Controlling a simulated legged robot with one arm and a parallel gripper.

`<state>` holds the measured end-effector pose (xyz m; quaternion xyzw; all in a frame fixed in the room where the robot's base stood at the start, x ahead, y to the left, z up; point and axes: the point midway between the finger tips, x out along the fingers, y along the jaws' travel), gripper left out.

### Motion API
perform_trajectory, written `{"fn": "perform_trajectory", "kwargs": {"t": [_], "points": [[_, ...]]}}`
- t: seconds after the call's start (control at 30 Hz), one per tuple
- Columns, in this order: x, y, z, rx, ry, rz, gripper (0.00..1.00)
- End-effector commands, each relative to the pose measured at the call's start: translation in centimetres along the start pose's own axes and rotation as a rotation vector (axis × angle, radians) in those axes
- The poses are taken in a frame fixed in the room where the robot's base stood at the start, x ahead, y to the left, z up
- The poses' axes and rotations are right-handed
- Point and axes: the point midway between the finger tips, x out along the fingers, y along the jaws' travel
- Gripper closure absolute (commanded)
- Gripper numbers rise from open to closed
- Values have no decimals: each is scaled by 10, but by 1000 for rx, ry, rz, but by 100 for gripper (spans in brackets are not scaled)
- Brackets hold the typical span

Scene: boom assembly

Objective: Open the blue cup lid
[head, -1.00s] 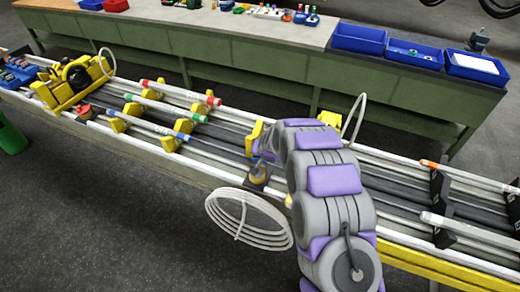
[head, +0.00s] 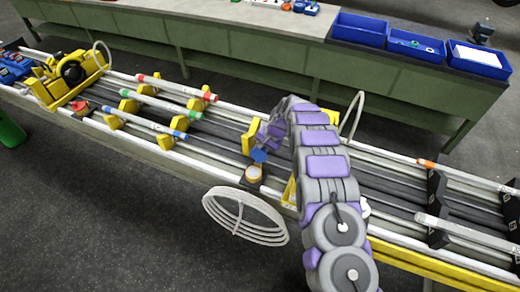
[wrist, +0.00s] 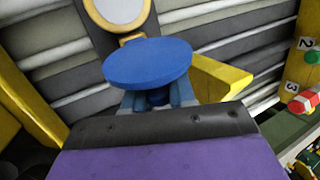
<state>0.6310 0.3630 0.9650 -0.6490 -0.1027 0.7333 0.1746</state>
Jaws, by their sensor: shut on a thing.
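A round blue lid (wrist: 148,62) is held in my gripper (wrist: 158,98) in the wrist view. It is seen flat side on, and the fingers close behind it on its underside knob. In the head view the blue lid (head: 258,155) is a small patch at the tip of my gripper (head: 264,145), above and apart from the cup. The cup (head: 253,173) is open, with a yellow rim and pale inside, on a dark mount by the near rail. The cup (wrist: 120,10) is cut off by the top edge in the wrist view.
Long rails with colour-banded tubes (head: 165,103) and yellow brackets (head: 115,121) surround the cup. A coiled white hose (head: 245,216) hangs at the near side. A green bench with blue bins (head: 416,45) stands behind.

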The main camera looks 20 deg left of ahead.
Motion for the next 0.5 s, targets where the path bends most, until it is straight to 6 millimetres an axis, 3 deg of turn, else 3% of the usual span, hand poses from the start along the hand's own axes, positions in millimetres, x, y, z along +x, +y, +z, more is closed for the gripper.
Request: {"fn": "perform_trajectory", "kwargs": {"t": [0.5], "points": [[2,-2,-7,48,-107,-9,100]]}}
